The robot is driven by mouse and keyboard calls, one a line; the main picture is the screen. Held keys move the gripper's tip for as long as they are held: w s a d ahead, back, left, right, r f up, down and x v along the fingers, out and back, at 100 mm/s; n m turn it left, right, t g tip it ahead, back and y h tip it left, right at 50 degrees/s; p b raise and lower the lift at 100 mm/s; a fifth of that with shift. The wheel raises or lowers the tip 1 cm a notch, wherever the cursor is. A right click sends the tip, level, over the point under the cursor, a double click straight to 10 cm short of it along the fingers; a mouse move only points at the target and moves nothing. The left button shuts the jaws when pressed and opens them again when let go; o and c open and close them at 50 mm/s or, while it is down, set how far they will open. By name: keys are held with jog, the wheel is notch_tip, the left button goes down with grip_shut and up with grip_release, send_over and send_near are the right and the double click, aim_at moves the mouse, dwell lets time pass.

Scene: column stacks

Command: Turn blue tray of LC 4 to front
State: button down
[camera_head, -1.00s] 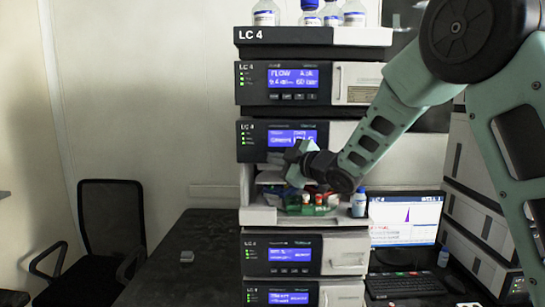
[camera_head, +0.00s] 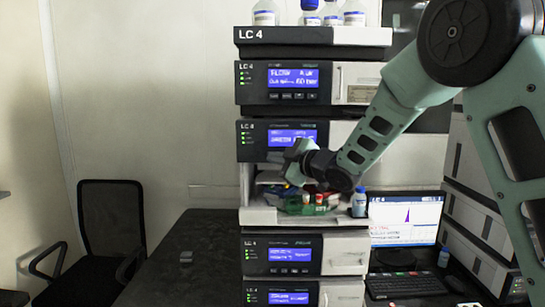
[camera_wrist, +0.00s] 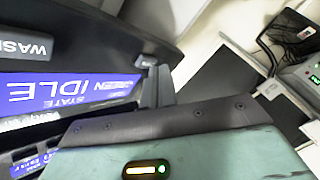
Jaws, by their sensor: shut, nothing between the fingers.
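The LC 4 stack stands in the middle of the head view, with an open sampler bay (camera_head: 262,216) below its second display. A green tray (camera_head: 296,207) with red-and-white vials is at the front of the bay. A small patch of blue, perhaps the blue tray (camera_head: 289,188), shows behind and left of it, mostly hidden. My gripper (camera_head: 294,172) is shut and empty at the bay's opening, just above the trays. My wrist covers the right part of the bay. I cannot tell whether the gripper touches a tray. The wrist view shows an IDLE display (camera_wrist: 70,90), not the trays.
A blue-capped bottle (camera_head: 359,202) stands on the bay's right ledge, close to my wrist. Several bottles (camera_head: 265,13) stand on the stack's top. A monitor (camera_head: 405,222) and keyboard (camera_head: 405,284) are at the right. The dark bench (camera_head: 200,245) on the left is mostly clear.

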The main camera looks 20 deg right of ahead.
jog(key=shift+w+d, duration=0.15)
jog(key=shift+w, duration=0.25)
dwell(0.5)
jog(key=shift+s, duration=0.1)
jog(key=shift+s+a+b, duration=0.3)
jog(key=shift+s+b, duration=0.3)
jog(key=shift+s, duration=0.1)
jog(key=shift+s+a+b, duration=0.25)
jog(key=shift+s+b, duration=0.2)
jog(key=shift+s, duration=0.35)
jog(key=shift+s+a+b, duration=0.25)
jog(key=shift+s+b, duration=0.25)
jog(key=shift+s, duration=0.3)
jog(key=shift+s+a+b, duration=0.25)
jog(key=shift+s+b, duration=0.2)
jog(key=shift+s, duration=0.35)
